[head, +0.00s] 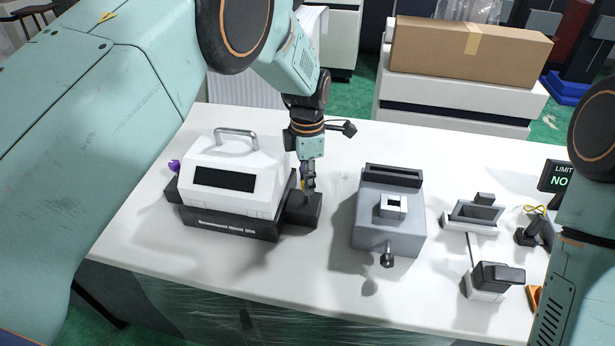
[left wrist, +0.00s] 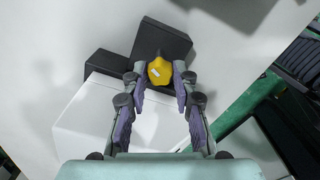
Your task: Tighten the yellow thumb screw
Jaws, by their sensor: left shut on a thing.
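The yellow thumb screw (left wrist: 160,71) sits at the dark block (left wrist: 163,38) on the side of the white-and-black machine (head: 230,180). In the left wrist view it lies between the fingertips of my left gripper (left wrist: 160,78), which is shut on it. In the head view my left gripper (head: 308,188) points down over the dark block (head: 303,212) at the machine's right side. Only a sliver of the yellow screw (head: 303,185) shows there beside the fingers. The screw's shaft is hidden. My right gripper is not in view; only part of my right arm shows at the right edge.
A grey box-shaped fixture (head: 410,240) with a front knob (head: 387,260) stands right of the machine. Small grey-and-black devices (head: 490,282) and a display (head: 555,176) are farther right. A purple knob (head: 174,165) is on the machine's left. White tabletop (head: 345,150) is clear behind the fixture.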

